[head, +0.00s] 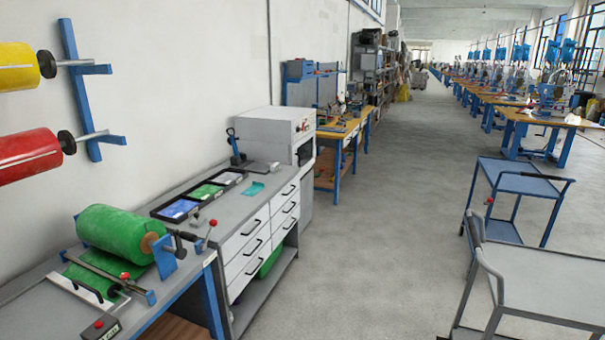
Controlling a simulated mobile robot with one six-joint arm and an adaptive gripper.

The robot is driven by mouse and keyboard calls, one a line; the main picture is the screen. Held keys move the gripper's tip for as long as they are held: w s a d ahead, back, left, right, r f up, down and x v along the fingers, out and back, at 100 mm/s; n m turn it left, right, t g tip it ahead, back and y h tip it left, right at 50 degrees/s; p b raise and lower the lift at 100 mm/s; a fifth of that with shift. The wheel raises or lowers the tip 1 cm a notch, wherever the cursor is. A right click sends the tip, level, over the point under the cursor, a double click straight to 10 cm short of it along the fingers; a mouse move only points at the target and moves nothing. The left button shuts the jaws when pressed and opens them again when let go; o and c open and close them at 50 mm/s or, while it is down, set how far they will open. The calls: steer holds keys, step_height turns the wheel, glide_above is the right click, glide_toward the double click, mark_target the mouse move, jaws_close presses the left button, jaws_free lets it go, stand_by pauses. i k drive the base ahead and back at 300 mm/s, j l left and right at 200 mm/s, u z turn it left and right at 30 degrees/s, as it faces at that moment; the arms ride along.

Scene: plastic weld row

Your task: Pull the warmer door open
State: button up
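A white box-shaped cabinet (268,130) stands at the far end of the grey workbench against the left wall. It looks like the warmer, though I read no label on it. Its narrow front faces right, toward the aisle, and shows a small control panel (304,126) near the top and a dark part below it. I see this front at a steep angle, so I cannot make out a handle or tell if the door is shut. My gripper is not in view.
The near workbench (222,209) has white drawers and holds trays of coloured sheets (200,196) and a green roll (118,232). Yellow and red rolls hang on the wall. The grey floor (370,220) between is clear.

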mark_target(293, 154)
steer(key=i, duration=3.3)
steer(key=i+j+z, duration=0.1)
steer(key=i, duration=1.6)
